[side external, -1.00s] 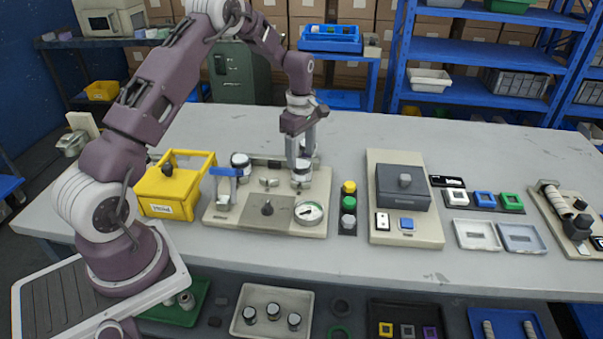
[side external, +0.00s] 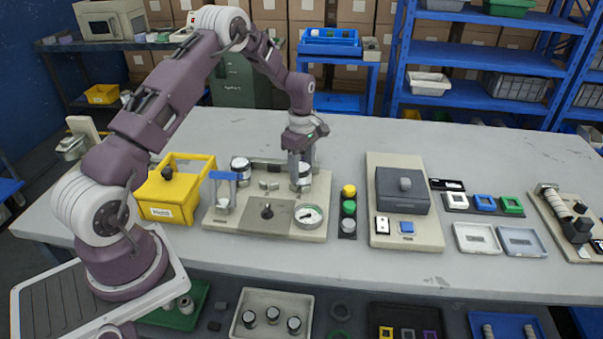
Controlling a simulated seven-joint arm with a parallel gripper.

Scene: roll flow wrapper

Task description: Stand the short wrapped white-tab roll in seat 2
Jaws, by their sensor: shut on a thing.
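My gripper (side external: 301,168) points down over the right rear of the beige fixture plate (side external: 235,227). It is shut on a pale roll (side external: 304,184), whose upper part the fingers cover. The roll is at plate level; whether it rests in a seat, and its tab colour, cannot be told. Another dark-topped, white-sided roll (side external: 240,170) stands at the plate's left rear. Seat numbers are not readable.
The plate also bears a blue-topped stand (side external: 224,178), a dark knob (side external: 267,210) and a round gauge (side external: 308,215). A yellow bin (side external: 170,212) is left of it, a light stack (side external: 349,206) right.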

